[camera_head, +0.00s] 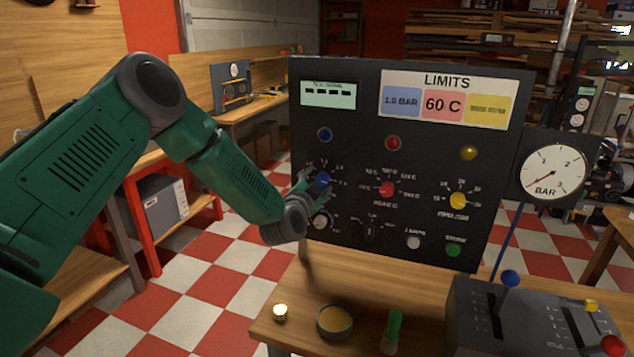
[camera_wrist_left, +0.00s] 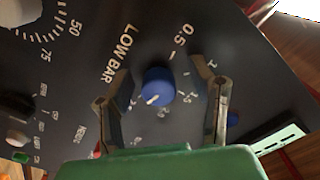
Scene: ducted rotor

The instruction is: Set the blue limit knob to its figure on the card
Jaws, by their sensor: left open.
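The blue limit knob (camera_head: 321,179) is on the black upright panel, under a blue lamp, and also shows in the left wrist view (camera_wrist_left: 158,84). Its white pointer mark faces the lower left there, away from the printed 0.5 and 1; the figure it meets is too small to read. My left gripper (camera_head: 308,184) is at the knob, open, with one finger on each side and visible gaps in the left wrist view (camera_wrist_left: 163,80). The LIMITS card (camera_head: 444,98) has a blue field reading about 1.5 or 1.9 BAR, not sharp. My right gripper is out of view.
A red knob (camera_head: 386,188) and a yellow knob (camera_head: 458,200) sit right of the blue one. A dial gauge (camera_head: 551,171) hangs at the panel's right. A lever box (camera_head: 530,318) and a yellow-filled bowl (camera_head: 334,321) stand on the bench.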

